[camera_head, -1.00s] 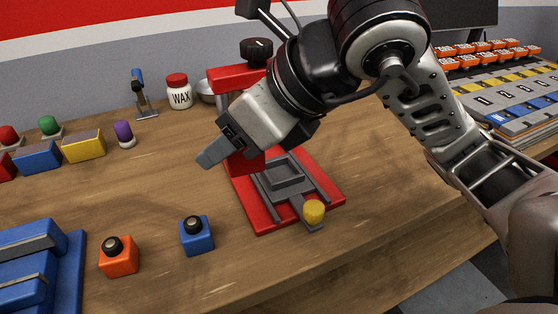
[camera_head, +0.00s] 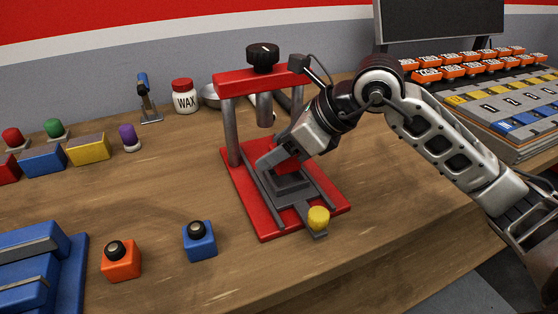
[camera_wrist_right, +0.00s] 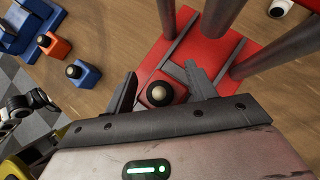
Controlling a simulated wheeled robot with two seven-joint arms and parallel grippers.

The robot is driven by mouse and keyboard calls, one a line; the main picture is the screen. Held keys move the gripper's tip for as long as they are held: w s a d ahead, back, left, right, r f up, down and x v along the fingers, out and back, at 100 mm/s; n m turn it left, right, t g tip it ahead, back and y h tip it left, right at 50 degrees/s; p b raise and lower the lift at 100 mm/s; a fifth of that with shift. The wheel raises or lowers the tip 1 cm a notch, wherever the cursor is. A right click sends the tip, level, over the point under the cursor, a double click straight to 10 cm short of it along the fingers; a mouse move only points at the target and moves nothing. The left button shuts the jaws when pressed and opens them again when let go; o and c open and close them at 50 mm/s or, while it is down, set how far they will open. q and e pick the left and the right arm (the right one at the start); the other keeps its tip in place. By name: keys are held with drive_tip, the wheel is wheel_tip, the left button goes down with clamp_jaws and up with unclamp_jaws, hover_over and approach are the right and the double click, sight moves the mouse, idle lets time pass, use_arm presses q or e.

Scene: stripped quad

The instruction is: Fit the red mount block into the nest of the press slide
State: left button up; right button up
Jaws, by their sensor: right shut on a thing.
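The red mount block (camera_head: 287,162) with a dark knob is between the fingers of my right gripper (camera_head: 280,166), which is shut on it. In the right wrist view the block (camera_wrist_right: 153,99) and its round knob show between the two grey fingers. The block is over the grey nest (camera_head: 295,188) of the press slide. Fingers and block hide part of the nest, and I cannot tell whether the block touches it. The slide has a yellow knob (camera_head: 318,218) at its front end.
The press has a red base (camera_head: 266,222), posts and a red crossbar (camera_head: 240,84) close beside my right gripper. A blue block (camera_head: 200,243) and an orange block (camera_head: 121,264) stand to the left. The table front right is clear.

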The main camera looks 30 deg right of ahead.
drive_tip(key=shift+w+f, duration=0.1)
drive_tip(key=shift+f, duration=1.5)
drive_tip(key=shift+f, duration=0.15)
drive_tip(key=o, duration=1.2)
drive_tip(key=shift+d+r, duration=0.1)
drive_tip(key=shift+r, duration=0.15)
drive_tip(key=b+v, duration=0.1)
drive_tip(key=v, duration=1.1)
drive_tip(key=shift+f+b, duration=0.1)
drive_tip(key=shift+b, duration=0.2)
